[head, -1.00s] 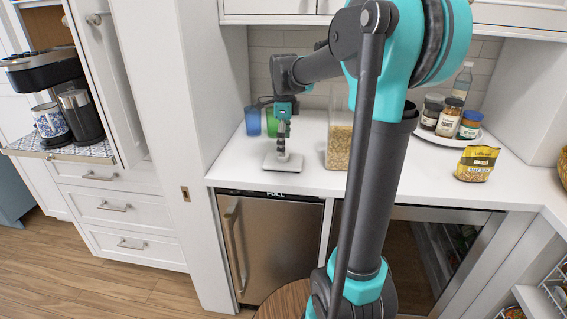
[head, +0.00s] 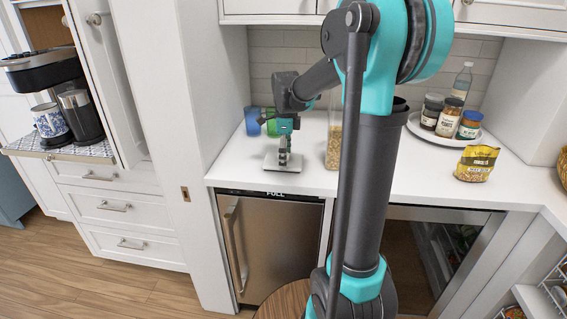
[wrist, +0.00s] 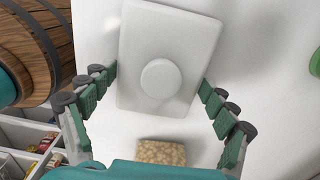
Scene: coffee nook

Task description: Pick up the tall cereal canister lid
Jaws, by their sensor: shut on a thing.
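The lid (head: 272,166) is a pale rectangular plate with rounded corners, low at the counter's left part. In the wrist view the lid (wrist: 190,35) shows a round knob in its middle. My gripper (head: 283,158) is over the lid, pointing down. I cannot tell whether the lid touches the counter. The clear canister with cereal (head: 334,148) stands to the right, partly behind my arm; its cereal shows in the wrist view (wrist: 160,152).
A blue cup (head: 252,122) and a green cup (head: 271,127) stand behind my gripper. A round tray (head: 417,128) with jars and a bottle is at the back right. A yellow bag (head: 476,164) stands on the right. The counter (head: 420,170) between is clear.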

